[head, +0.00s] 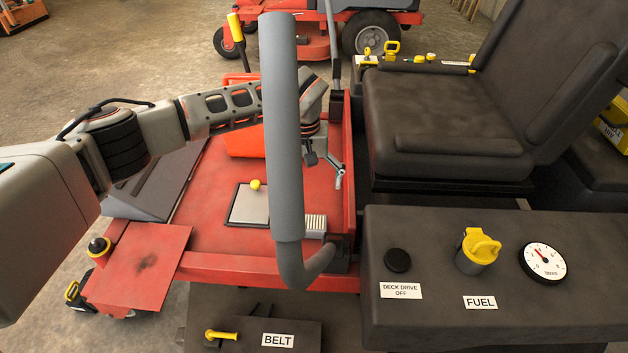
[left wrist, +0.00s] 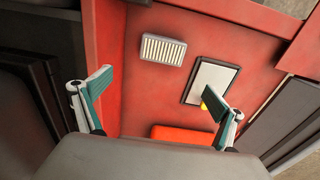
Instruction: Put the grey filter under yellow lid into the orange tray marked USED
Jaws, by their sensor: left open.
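A grey plate with a yellow knob (head: 247,205) lies flat on the red deck; it also shows in the left wrist view (left wrist: 211,80). Whatever is under it is hidden. A light grey slatted block (head: 315,224), possibly a filter, sits apart to its right, and also shows in the left wrist view (left wrist: 163,50). An orange tray (head: 243,143) stands behind the plate, partly hidden by my arm; no USED mark is readable. My left gripper (head: 326,167) is open and empty above the deck, to the right of the tray. Its spread fingers show in the left wrist view (left wrist: 155,96).
A thick grey upright bar (head: 281,130) stands before the deck and hides part of my arm. A black seat (head: 445,110) is on the right. A dark console (head: 490,300) with a yellow fuel cap (head: 478,250) and gauge fills the front right.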

